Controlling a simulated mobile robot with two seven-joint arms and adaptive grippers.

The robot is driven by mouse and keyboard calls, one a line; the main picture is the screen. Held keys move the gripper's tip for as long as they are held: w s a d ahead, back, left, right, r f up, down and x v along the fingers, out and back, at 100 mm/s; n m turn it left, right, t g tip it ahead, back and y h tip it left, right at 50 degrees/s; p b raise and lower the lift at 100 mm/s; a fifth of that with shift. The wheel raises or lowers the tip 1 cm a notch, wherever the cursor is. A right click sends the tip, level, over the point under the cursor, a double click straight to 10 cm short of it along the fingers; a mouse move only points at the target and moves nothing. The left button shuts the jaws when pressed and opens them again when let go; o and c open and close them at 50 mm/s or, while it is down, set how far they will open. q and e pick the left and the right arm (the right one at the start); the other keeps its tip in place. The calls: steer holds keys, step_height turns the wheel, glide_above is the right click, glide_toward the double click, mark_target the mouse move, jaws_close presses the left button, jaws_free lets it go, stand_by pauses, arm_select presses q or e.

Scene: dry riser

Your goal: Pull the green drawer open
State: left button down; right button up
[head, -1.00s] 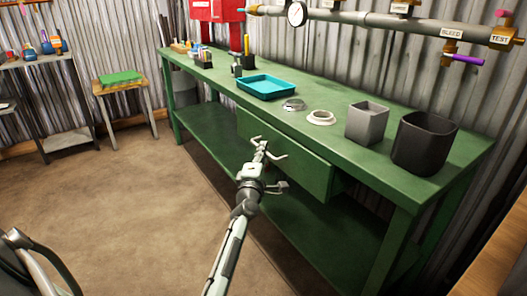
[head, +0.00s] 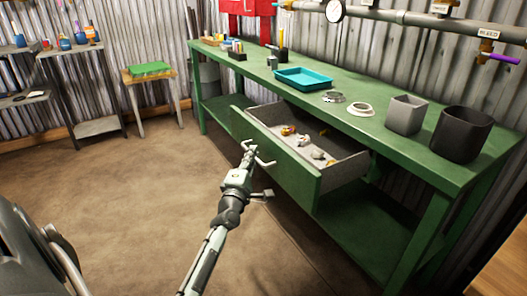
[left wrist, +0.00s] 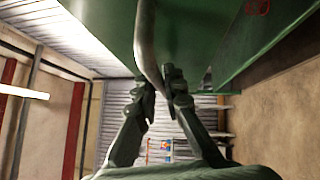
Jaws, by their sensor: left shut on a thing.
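The green drawer (head: 276,165) stands pulled out from under the green workbench, its grey inside showing several small fittings (head: 317,153). My left gripper (head: 254,156) is at the drawer's front face, shut on the drawer handle (head: 263,162). In the left wrist view the fingers (left wrist: 160,90) close on the curved handle (left wrist: 148,50), with the green drawer front (left wrist: 110,25) beside it. My right gripper is not in view.
The workbench top (head: 230,65) holds a teal tray (head: 303,78), two rings, a grey square bin (head: 405,114) and a dark bin (head: 461,134). A stool (head: 152,83) with a green top stands left. The floor before the bench is clear.

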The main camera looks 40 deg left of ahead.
arm_select(q)
steer(key=shift+s+a, duration=0.2)
steer(key=shift+s, duration=0.4)
steer(key=shift+s+a, duration=0.2)
steer(key=shift+s, duration=0.35)
steer(key=c, duration=1.6)
jaws_free()
steer(key=v, duration=1.2)
